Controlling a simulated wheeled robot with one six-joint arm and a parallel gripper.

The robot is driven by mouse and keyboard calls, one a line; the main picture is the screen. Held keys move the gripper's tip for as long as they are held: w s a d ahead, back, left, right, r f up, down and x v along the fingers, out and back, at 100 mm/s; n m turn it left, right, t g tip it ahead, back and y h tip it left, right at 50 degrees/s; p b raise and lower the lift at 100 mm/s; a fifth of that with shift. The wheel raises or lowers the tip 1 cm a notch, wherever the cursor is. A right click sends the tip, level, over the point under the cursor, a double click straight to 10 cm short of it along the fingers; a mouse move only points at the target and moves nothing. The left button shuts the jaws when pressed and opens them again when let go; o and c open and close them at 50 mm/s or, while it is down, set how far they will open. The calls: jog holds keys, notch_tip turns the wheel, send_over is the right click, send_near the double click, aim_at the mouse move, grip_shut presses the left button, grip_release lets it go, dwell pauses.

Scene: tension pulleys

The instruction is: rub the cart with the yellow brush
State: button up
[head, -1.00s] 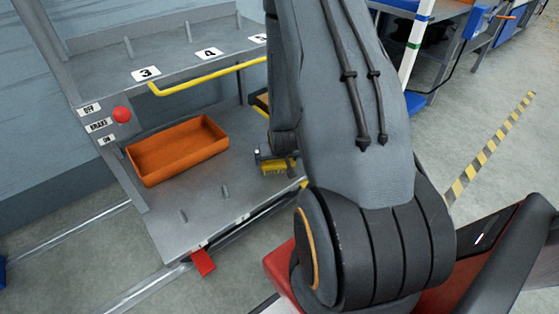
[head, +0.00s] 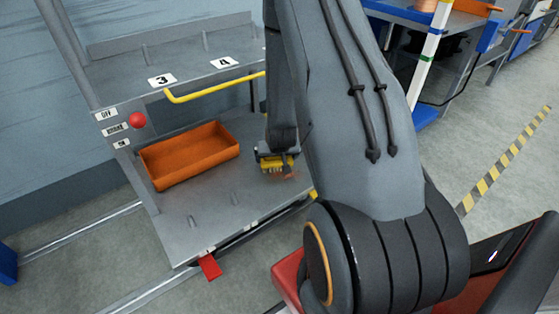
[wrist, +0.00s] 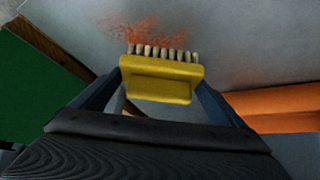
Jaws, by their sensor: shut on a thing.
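The grey cart (head: 230,208) has an upper shelf and a lower shelf. My gripper (head: 275,152) is over the right part of the lower shelf, shut on the yellow brush (head: 279,164). In the wrist view the brush (wrist: 160,80) sits between the two fingers (wrist: 160,92), its pale bristles pointing away from the gripper. A reddish-brown smudge (wrist: 140,33) lies on the grey surface just beyond the bristles. The smudge also shows below the brush in the head view (head: 289,177). Whether the bristles touch the surface I cannot tell.
An orange tray (head: 190,182) lies on the lower shelf, left of the brush. A yellow rail (head: 210,88) runs along the upper shelf's front edge. A red button (head: 138,120) and a red pedal (head: 210,266) are on the cart. A green surface (wrist: 30,95) shows at the wrist view's left.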

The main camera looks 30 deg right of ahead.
aim_at(289, 159)
jog(key=shift+w, duration=0.25)
jog(key=shift+d+p, duration=0.35)
jog(key=shift+d, duration=0.5)
jog(key=shift+s+f+p, duration=0.15)
jog(key=shift+s+p, duration=0.95)
jog(key=shift+s, duration=0.95)
jog(key=shift+s+d+r+p, duration=0.15)
jog(key=shift+s+p, duration=0.9)
jog(key=shift+s, duration=0.6)
jog(key=shift+s+r+p, duration=0.1)
jog(key=shift+s+p, duration=0.9)
jog(key=shift+s, duration=0.65)
jog(key=shift+d+f, duration=0.15)
jog(key=shift+d, duration=0.75)
jog(key=shift+w, duration=1.85)
jog(key=shift+w+a, duration=0.15)
jog(key=shift+w, duration=3.4)
